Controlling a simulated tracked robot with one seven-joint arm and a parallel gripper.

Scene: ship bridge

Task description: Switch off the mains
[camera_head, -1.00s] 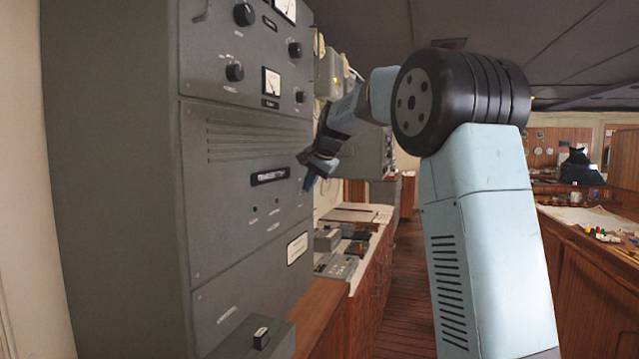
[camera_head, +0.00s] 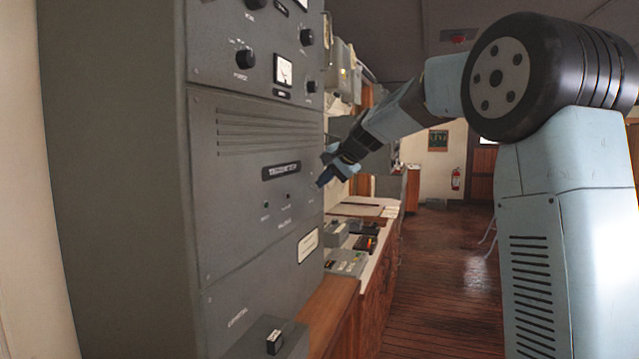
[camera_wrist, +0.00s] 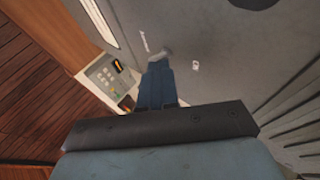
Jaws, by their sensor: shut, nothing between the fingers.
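A tall grey cabinet (camera_head: 240,235) fills the left of the head view. Its middle panel has a dark nameplate (camera_head: 281,171) and small fittings (camera_head: 266,204) below it; their labels are too small to read. My gripper (camera_head: 322,182) is at the panel's right edge, level with these fittings. In the wrist view its blue fingers (camera_wrist: 159,72) are together, empty, and their tips are at or very near a small pale fitting (camera_wrist: 163,54) with a label beside it. I cannot tell whether they touch it, or which fitting is the mains switch.
Round knobs (camera_head: 245,59) and a meter (camera_head: 283,70) are on the upper panel. A small box with a switch (camera_head: 274,342) juts out at the bottom. A counter with devices (camera_head: 345,262) runs behind. The wooden floor (camera_head: 430,270) is clear to the right.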

